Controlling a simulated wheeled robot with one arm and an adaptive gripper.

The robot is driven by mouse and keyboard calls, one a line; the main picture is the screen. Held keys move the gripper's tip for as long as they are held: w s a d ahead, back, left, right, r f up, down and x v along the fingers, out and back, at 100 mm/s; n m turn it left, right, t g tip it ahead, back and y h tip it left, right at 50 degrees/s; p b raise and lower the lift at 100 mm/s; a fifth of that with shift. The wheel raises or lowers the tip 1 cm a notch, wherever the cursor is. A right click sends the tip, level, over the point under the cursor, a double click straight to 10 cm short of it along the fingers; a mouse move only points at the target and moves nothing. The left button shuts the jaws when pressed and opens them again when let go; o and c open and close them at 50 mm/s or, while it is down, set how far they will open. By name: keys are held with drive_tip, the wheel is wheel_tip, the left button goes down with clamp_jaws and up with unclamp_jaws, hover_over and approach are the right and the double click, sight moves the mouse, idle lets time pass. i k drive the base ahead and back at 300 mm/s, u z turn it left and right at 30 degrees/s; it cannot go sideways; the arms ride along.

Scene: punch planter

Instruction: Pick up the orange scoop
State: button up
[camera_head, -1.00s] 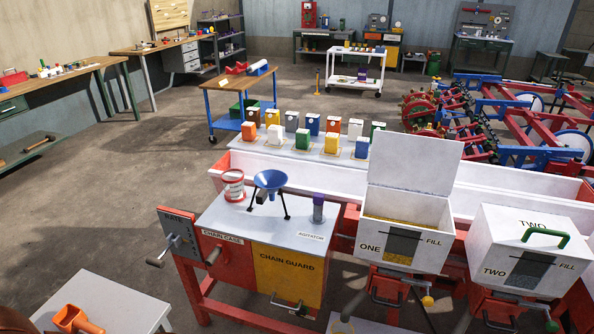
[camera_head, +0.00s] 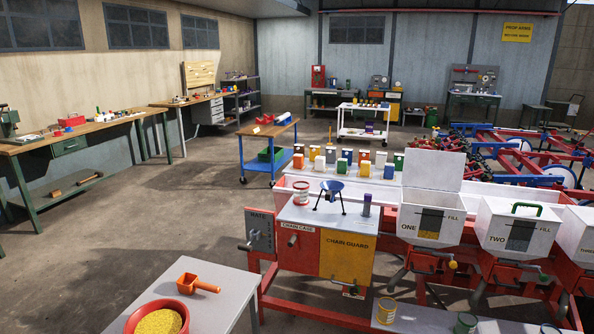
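The orange scoop (camera_head: 193,284) lies on a grey-white table (camera_head: 232,291) at the lower left, with its handle pointing right. A red bowl (camera_head: 129,322) filled with yellow grain (camera_head: 160,323) stands just in front of it, cut off by the bottom edge of the picture. My gripper is not in view, so I cannot see its state or its distance from the scoop.
The planter's red and yellow chain guard box (camera_head: 347,260) stands right of the scoop table, with cranks sticking out. White hoppers (camera_head: 432,217) stand further right. Open floor (camera_head: 120,240) lies left of and beyond the scoop table.

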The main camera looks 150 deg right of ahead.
sight(187, 284)
drive_tip(key=i, duration=0.4)
drive_tip(key=z, duration=3)
drive_tip(key=i, duration=4.1)
drive_tip(key=z, duration=2.7)
drive_tip(key=i, duration=1.25)
drive_tip(key=u, duration=0.05)
